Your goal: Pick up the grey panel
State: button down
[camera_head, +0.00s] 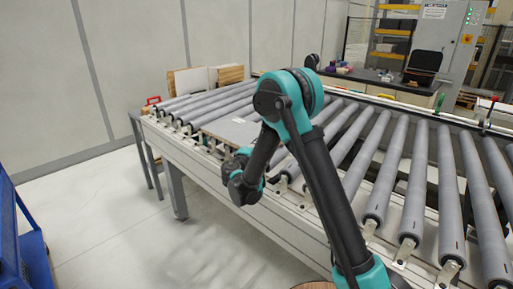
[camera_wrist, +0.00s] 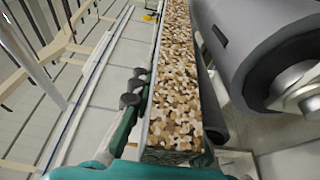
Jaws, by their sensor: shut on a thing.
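The grey panel (camera_head: 232,129) lies flat on the rollers in the head view, partly hidden behind my arm. In the wrist view the panel (camera_wrist: 180,50) shows edge-on, with a speckled brown and cream chipboard edge running away from the camera. My gripper (camera_wrist: 170,105) is shut on the panel's edge, with a teal and dark finger along its left side. The other finger is only partly visible to the right. In the head view my arm's wrist hides the fingers. I cannot tell whether the panel is lifted clear of the rollers.
Grey conveyor rollers (camera_head: 445,190) extend to the right, and a large roller (camera_wrist: 265,45) is close on the right in the wrist view. Boards (camera_head: 190,80) stand at the far end. A blue cart (camera_head: 25,240) is at lower left. The floor (camera_head: 110,215) before the conveyor is clear.

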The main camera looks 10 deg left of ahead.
notch_tip(320, 180, up, 18)
jog(key=s+a+r, duration=0.3)
jog(key=s+r, duration=0.7)
jog(key=s, duration=0.1)
jog(key=shift+s+a+r, duration=0.25)
dwell(0.9)
notch_tip(320, 180, up, 6)
jog(key=g+y, duration=0.1)
jog(key=g, duration=0.4)
jog(key=g+y, duration=0.2)
jog(key=g, duration=0.3)
jog(key=g+y, duration=0.1)
jog(key=g, duration=0.4)
jog(key=shift+g+y, duration=0.4)
